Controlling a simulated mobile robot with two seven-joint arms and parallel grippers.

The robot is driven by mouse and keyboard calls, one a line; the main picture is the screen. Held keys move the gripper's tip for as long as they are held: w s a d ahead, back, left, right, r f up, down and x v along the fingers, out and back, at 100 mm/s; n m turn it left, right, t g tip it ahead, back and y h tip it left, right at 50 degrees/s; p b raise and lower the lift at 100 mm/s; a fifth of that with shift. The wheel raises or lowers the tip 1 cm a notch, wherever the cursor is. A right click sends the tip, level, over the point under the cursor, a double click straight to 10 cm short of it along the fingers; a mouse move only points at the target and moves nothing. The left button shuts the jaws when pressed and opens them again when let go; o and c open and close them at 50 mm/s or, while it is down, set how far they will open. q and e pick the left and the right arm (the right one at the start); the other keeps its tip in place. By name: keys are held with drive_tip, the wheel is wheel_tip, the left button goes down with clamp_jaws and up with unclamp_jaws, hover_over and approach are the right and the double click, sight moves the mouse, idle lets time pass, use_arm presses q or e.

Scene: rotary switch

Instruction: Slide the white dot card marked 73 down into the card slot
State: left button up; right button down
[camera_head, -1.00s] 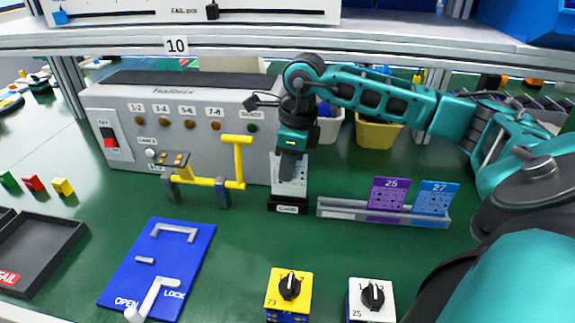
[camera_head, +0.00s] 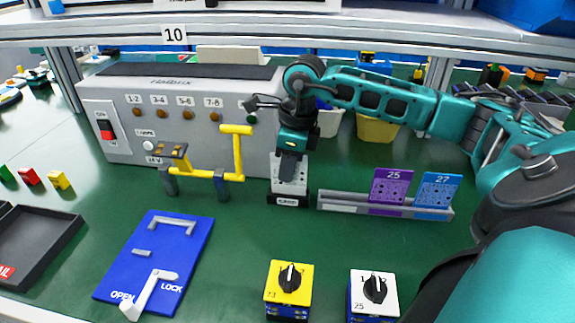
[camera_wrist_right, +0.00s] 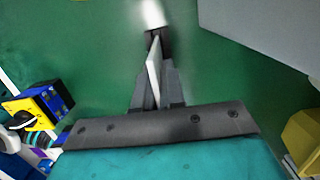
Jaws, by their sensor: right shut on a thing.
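The white dot card (camera_head: 289,187) stands upright just in front of the grey tester box. Its lower edge meets the black card slot (camera_head: 288,199); how deep it sits inside I cannot tell. My right gripper (camera_head: 287,177) is shut on the card's upper part and hides most of its face, so its number is not readable. In the right wrist view the card shows as a thin white edge (camera_wrist_right: 154,72) between the fingers of my right gripper (camera_wrist_right: 154,85). My left gripper is not in view.
A grey rack (camera_head: 340,203) with a purple card 25 (camera_head: 391,188) and a blue card 27 (camera_head: 436,195) stands right of the slot. A yellow-handled clamp (camera_head: 237,155) is close on the left. Yellow (camera_head: 288,285) and white (camera_head: 373,292) switch boxes are in front.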

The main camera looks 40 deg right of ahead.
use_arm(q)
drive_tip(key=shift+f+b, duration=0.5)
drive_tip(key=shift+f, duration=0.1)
use_arm(e)
drive_tip(key=shift+f, duration=0.75)
drive_tip(key=c, duration=1.1)
unclamp_jaws()
drive_tip(key=shift+r, duration=0.1)
drive_tip(key=shift+c, duration=0.2)
drive_tip(key=shift+r, duration=0.65)
drive_tip(key=r, duration=0.3)
drive_tip(key=s+r+p, duration=0.1)
drive_tip(key=r, duration=0.3)
drive_tip(key=d+r+p, duration=0.1)
drive_tip(key=r, duration=0.2)
drive_tip(key=shift+s+r, duration=0.15)
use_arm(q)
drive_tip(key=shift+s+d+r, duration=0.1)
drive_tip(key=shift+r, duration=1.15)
use_arm(e)
drive_tip(key=shift+s+d+r, duration=0.1)
drive_tip(key=shift+r, duration=0.45)
